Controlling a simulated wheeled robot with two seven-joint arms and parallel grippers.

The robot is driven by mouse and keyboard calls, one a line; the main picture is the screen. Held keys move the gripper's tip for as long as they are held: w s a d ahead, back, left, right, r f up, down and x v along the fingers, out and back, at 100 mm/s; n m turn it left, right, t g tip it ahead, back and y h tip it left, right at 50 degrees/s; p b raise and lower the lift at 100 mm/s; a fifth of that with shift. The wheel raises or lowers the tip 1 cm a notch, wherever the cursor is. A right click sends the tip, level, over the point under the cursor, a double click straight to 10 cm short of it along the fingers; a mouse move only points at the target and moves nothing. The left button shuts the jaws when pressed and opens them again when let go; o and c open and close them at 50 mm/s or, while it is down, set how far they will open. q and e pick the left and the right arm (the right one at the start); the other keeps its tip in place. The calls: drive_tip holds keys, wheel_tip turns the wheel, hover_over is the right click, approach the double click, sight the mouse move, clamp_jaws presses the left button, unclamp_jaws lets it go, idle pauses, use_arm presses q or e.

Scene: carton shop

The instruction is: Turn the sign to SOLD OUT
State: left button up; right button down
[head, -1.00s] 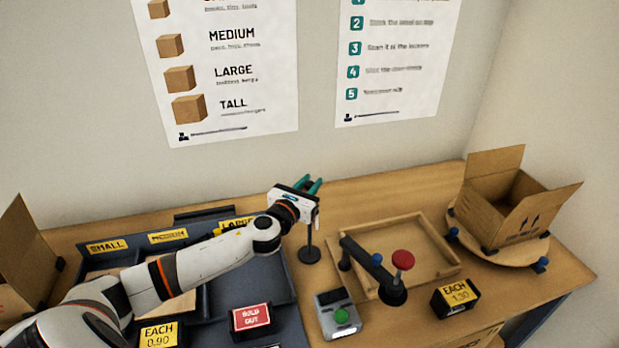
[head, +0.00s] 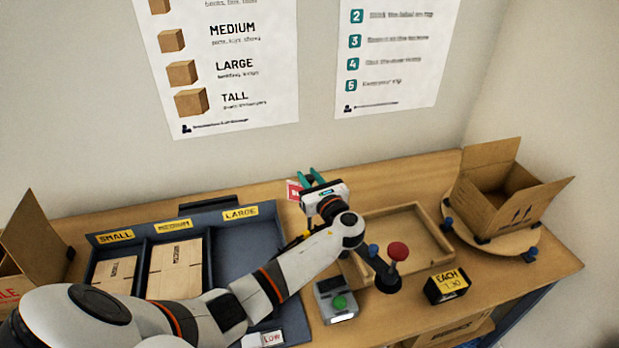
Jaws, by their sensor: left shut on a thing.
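A small sign with a red and white face (head: 293,190) shows just left of my left gripper (head: 311,178). Only a narrow part of it is visible, and its wording is too small and covered to read. My left gripper, with teal fingers, is shut on the sign near the back of the bench. The gripper body and wrist hide the rest of the sign and its stand. My right gripper is not in view.
A divided tray (head: 265,215) with size labels lies at left under my arm. A device with a green button (head: 340,302), a red-knobbed post (head: 398,252), a wooden tray (head: 436,232) and an open carton (head: 505,195) stand to the right. A price block (head: 446,286) is in front.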

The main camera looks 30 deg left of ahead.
use_arm(q)
drive_tip(key=n+g+y+b, duration=0.1)
drive_tip(key=g, duration=0.1)
drive_tip(key=n+g+y+b, duration=0.1)
drive_tip(key=n+g, duration=0.1)
drive_tip(key=g, duration=0.1)
drive_tip(key=shift+w+f+n, duration=0.1)
drive_tip(key=shift+n, duration=0.2)
drive_tip(key=shift+n+g+b, duration=1.4)
drive_tip(key=shift+n+g, duration=0.2)
drive_tip(key=shift+g, duration=1)
drive_tip(key=o, duration=0.9)
drive_tip(key=d+b, duration=0.1)
drive_tip(key=d, duration=0.3)
drive_tip(key=d+b, duration=0.1)
drive_tip(key=d, duration=0.3)
drive_tip(key=w+d+b, duration=0.1)
drive_tip(key=d, duration=0.3)
drive_tip(key=shift+b, duration=0.3)
